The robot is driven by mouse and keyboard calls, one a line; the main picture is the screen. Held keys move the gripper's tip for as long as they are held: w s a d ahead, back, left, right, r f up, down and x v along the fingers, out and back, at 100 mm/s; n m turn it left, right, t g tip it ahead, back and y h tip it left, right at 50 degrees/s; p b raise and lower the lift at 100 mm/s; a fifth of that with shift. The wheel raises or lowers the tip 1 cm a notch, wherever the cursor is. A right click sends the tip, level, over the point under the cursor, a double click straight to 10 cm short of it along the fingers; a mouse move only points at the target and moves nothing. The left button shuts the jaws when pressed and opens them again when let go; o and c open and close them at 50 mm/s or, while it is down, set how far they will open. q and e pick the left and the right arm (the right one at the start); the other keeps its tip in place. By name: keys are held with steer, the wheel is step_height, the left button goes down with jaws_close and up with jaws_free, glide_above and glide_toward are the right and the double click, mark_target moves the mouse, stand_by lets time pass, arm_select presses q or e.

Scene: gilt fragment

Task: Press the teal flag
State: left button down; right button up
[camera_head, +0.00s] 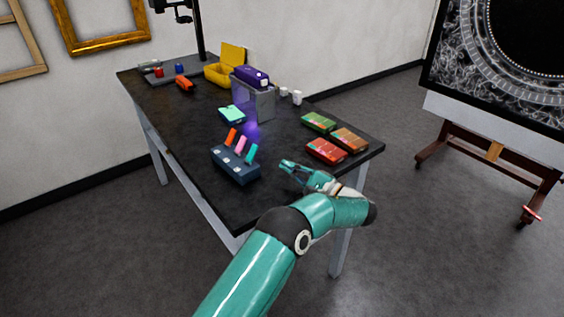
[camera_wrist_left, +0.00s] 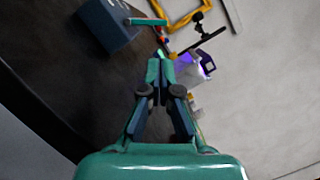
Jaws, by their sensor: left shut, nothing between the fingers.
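The teal flag (camera_head: 251,154) stands tilted on a dark blue box (camera_head: 238,174), at the end of the row nearest my gripper. A pink flag (camera_head: 240,145) and an orange flag (camera_head: 231,136) stand beside it on the same box. In the left wrist view the teal flag (camera_wrist_left: 148,21) sticks out sideways from the blue box (camera_wrist_left: 104,28) at the upper left. My left gripper (camera_head: 286,164) is shut and empty, to the right of the teal flag and apart from it. Its closed fingertips (camera_wrist_left: 157,70) show in the wrist view. My right gripper is not in view.
Green, orange and red boxes (camera_head: 326,151) lie right of my gripper on the dark table (camera_head: 190,129). A grey holder (camera_head: 258,103) with a purple item and glow stands behind, near a mint block (camera_head: 232,114) and an open yellow case (camera_head: 219,75).

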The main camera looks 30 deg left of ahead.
mark_target(252, 153)
arm_select(q)
steer(key=a, duration=0.2)
steer(key=a+r+p, duration=0.1)
steer(key=a, duration=0.2)
steer(key=w+a, duration=0.1)
steer(key=a, duration=0.1)
steer(key=shift+a+r+p, duration=0.15)
steer(key=shift+a+p, duration=0.15)
steer(key=shift+a, duration=0.4)
steer(key=shift+a, duration=0.1)
steer(key=shift+n+b, duration=0.3)
steer(key=shift+b, duration=0.2)
steer(key=shift+r, duration=0.1)
